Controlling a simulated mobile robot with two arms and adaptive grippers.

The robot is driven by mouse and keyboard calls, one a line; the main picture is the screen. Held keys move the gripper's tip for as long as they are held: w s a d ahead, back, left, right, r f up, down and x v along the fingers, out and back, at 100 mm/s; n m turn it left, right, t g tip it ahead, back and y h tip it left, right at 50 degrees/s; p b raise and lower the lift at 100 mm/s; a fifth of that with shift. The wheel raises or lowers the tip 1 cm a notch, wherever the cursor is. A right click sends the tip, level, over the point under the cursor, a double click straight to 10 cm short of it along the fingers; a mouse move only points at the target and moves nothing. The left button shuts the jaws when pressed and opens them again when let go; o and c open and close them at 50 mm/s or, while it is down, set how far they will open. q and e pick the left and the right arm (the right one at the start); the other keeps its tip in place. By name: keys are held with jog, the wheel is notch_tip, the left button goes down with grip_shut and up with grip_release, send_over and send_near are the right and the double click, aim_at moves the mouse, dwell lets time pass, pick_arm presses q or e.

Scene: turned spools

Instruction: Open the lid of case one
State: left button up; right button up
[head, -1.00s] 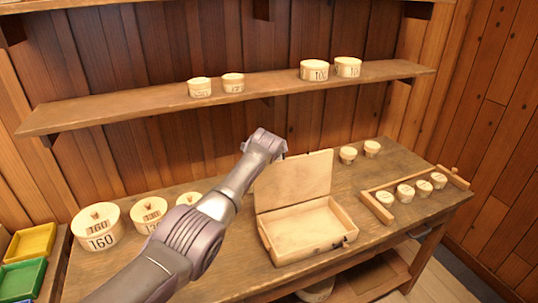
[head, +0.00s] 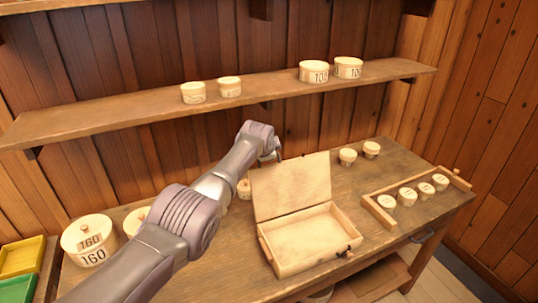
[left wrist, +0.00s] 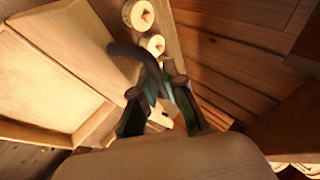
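A pale wooden case (head: 340,255) stands on the workbench with its lid (head: 292,185) raised, leaning slightly back. Its inside looks empty, and a small dark catch (head: 346,252) shows on its front. No case number is readable. My left gripper (head: 275,154) is behind the lid's top left corner, partly hidden by my own wrist. My right gripper is out of view.
The workbench (head: 400,165) carries round boxes marked 160 (head: 88,240) at left and a wooden rack (head: 380,213) with several small spools at right. A shelf (head: 140,113) with round boxes runs above.

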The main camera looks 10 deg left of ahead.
pick_arm(q)
jog(key=o, duration=0.4)
jog(key=shift+c, duration=0.2)
jog(key=shift+v, duration=0.9)
jog(key=v, duration=1)
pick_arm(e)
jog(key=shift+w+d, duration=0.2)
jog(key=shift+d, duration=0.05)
